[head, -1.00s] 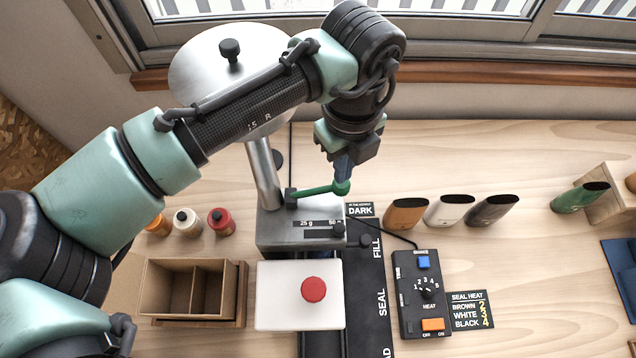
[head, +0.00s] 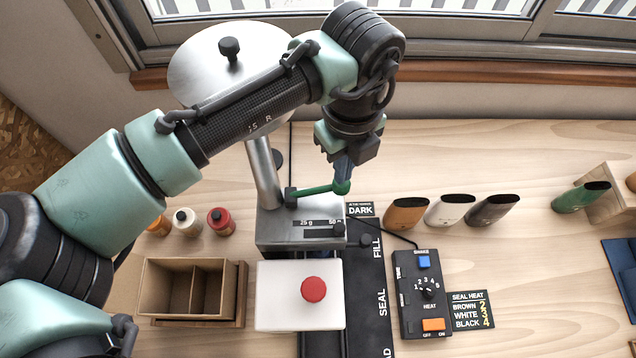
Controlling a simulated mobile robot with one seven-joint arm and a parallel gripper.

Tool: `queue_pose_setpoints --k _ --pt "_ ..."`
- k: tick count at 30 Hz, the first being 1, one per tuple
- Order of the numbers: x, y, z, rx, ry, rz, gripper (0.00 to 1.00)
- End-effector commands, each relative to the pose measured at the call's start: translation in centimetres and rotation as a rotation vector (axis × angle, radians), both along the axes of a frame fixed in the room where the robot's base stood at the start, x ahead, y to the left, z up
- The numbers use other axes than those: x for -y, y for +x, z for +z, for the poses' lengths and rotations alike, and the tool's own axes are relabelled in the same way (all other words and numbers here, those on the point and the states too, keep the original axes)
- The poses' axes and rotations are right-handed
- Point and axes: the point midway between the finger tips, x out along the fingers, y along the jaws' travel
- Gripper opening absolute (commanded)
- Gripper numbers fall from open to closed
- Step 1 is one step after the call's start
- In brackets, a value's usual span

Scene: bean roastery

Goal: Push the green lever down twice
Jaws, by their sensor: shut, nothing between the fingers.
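The green lever (head: 316,190) sticks out to the right from the metal dispenser (head: 287,236), with a round green knob at its right end. The lever looks near level, its knob end slightly higher in the picture. My gripper (head: 342,180) points down over the knob, its fingers shut and empty. The fingertips are at the knob and seem to touch it from above; the exact contact is hard to make out.
A divided wooden box (head: 190,290) and small bottles (head: 187,222) are at left. A control box (head: 421,295) and several pouches (head: 450,210) are at right.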

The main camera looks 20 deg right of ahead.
Motion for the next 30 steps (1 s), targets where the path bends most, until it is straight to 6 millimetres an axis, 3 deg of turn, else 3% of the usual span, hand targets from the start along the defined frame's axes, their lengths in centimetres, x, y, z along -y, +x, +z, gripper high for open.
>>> queue_pose_setpoints --k 30 --pt "-0.1 0.0 -3.3 -0.001 0.003 0.002 0.0"
